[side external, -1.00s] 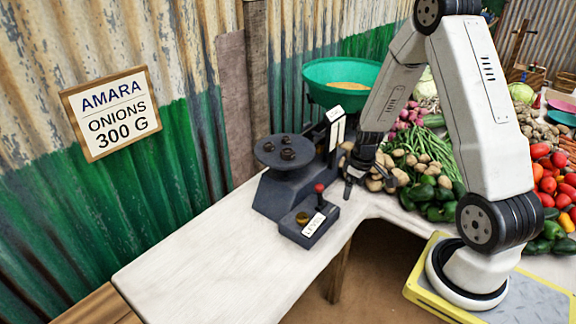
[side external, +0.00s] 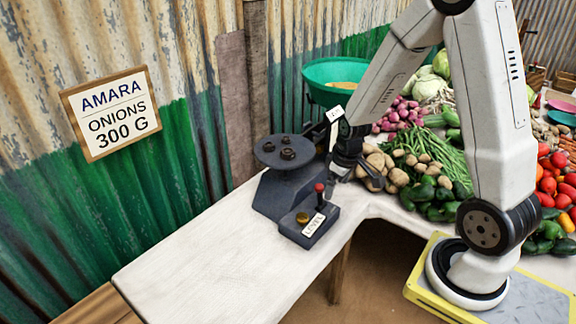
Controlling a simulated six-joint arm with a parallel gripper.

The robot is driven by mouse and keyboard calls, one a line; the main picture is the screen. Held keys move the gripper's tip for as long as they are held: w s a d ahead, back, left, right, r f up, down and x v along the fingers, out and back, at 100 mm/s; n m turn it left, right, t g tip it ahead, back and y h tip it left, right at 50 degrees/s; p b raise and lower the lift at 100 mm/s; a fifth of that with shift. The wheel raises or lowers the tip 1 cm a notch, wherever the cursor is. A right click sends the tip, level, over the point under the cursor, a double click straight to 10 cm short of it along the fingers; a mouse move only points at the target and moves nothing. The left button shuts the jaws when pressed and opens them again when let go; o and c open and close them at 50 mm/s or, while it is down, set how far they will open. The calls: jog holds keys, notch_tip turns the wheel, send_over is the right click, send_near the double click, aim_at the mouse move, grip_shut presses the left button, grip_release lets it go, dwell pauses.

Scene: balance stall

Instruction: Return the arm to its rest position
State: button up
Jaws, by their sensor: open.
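My arm reaches in from the right, and my gripper (side external: 337,182) hangs low just right of the balance. It is open, with nothing seen between its fingers. It is close to the red-knobbed lever (side external: 319,188) on the dark box marked LEVEL (side external: 297,234); I cannot tell if they touch. The dark balance (side external: 276,198) has small dark weights (side external: 288,153) on its round plate. A green pan (side external: 318,78) with something tan in it is at its back, partly hidden by my arm.
Potatoes (side external: 400,178), green peppers (side external: 437,212), shallots (side external: 404,112) and tomatoes (side external: 548,186) crowd the counter to the right. The white tabletop (side external: 215,262) at front left is clear. A sign (side external: 112,112) reading AMARA ONIONS 300 G hangs on the corrugated wall.

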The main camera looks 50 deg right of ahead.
jog(key=s+a+r, duration=0.2)
jog(key=a+r, duration=0.1)
jog(key=a, duration=0.3)
jog(key=s+a+r+t, duration=0.1)
jog(key=s+a+r, duration=0.1)
jog(key=a, duration=0.4)
jog(key=shift+s+a+r, duration=0.25)
jog(key=shift+s+r, duration=0.1)
jog(key=shift+r, duration=0.15)
jog(key=shift+w+d, duration=0.25)
jog(key=c, duration=1)
jog(key=shift+w+d+f, duration=0.2)
jog(key=shift+w+d, duration=0.05)
jog(key=shift+d, duration=0.05)
grip_shut()
jog(key=w+d+f+m+t, duration=0.1)
jog(key=w+d+f+t, duration=0.2)
jog(key=d, duration=0.6)
jog(key=w+d+f+m+t+h, duration=0.1)
jog(key=w+d+f+t, duration=0.3)
jog(key=d, duration=0.6)
jog(key=shift+w+d+f, duration=0.2)
jog(key=shift+w+f, duration=0.3)
jog(key=shift+f, duration=0.7)
